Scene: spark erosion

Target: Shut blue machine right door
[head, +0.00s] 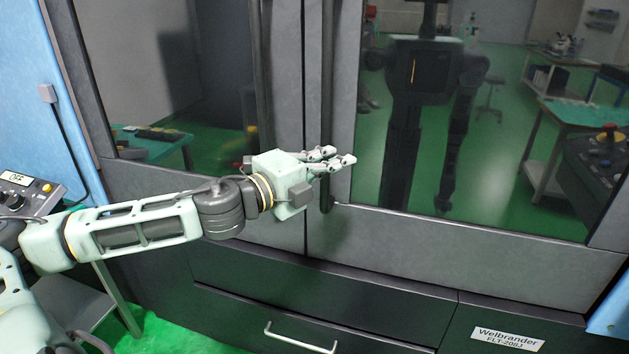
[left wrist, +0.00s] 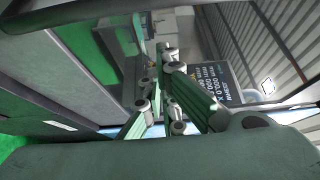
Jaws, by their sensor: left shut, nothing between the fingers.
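The blue machine's right door (head: 430,222) has a grey frame and a large dark reflective window. It stands at or very near the left door (head: 130,180) along the central seam; I cannot tell whether it is fully closed. A dark vertical handle (head: 327,195) runs along its left edge. My left gripper (head: 350,157) is shut and empty. It reaches across the left door and its fingertips overlap the right door's edge by the handle; contact is unclear. In the left wrist view the fingers (left wrist: 165,90) are close together. My right gripper is not in view.
Below the doors are grey lower panels with a metal pull bar (head: 300,340) and a white label plate (head: 508,338). A control box (head: 25,190) stands at the far left. A screen with text (left wrist: 220,85) shows in the left wrist view. The window reflects the room.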

